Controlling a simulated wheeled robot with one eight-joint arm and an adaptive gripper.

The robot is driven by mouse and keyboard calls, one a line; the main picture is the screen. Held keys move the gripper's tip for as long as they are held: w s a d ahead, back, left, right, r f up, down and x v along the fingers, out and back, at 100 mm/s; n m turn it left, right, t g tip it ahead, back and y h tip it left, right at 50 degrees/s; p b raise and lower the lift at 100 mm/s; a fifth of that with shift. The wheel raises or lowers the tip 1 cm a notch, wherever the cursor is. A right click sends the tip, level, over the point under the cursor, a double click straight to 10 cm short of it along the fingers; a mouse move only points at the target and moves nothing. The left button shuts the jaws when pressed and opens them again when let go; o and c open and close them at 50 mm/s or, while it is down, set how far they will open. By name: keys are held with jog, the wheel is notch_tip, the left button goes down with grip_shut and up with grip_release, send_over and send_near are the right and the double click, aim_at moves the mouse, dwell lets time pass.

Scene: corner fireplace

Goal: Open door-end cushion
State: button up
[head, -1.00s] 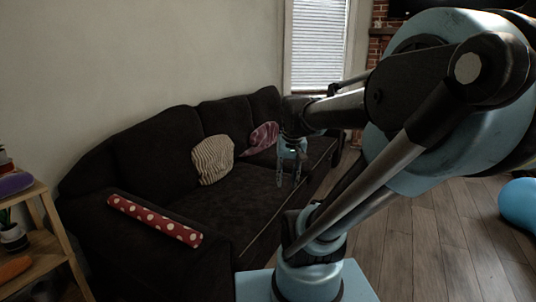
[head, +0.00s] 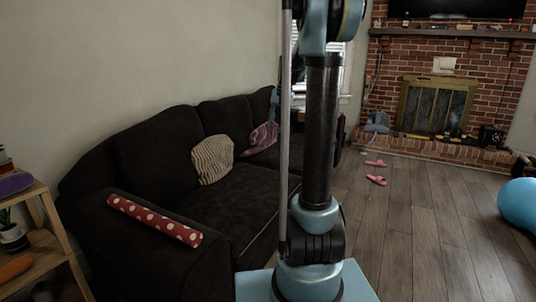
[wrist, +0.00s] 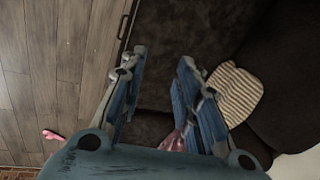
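My gripper (wrist: 162,56) is open in the wrist view, its two blue fingers apart above the dark sofa seat, with nothing held between the tips. A mauve-pink cushion (head: 261,138) lies towards the sofa's far end; in the wrist view part of it shows low between the fingers (wrist: 175,141), the rest hidden by my gripper. A cream striped cushion (head: 212,159) leans on the backrest; it shows right of the fingers in the wrist view (wrist: 236,93). I cannot tell which is the door-end cushion.
The dark sofa (head: 165,150) stands along the left wall. A wooden shelf (head: 48,240) is at the near left. Pink slippers (head: 376,180) lie on the floor before the brick fireplace (head: 440,100).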

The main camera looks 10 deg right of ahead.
jog(key=w+d+f+m, duration=0.2)
jog(key=w+f, duration=0.1)
jog(key=w, duration=1.1)
jog(key=x, duration=1.7)
jog(key=shift+a+y, duration=0.4)
jog(key=shift+a, duration=0.05)
grip_shut()
grip_release()
jog(key=shift+r, duration=0.1)
jog(key=v, duration=1.1)
jog(key=shift+r, duration=0.4)
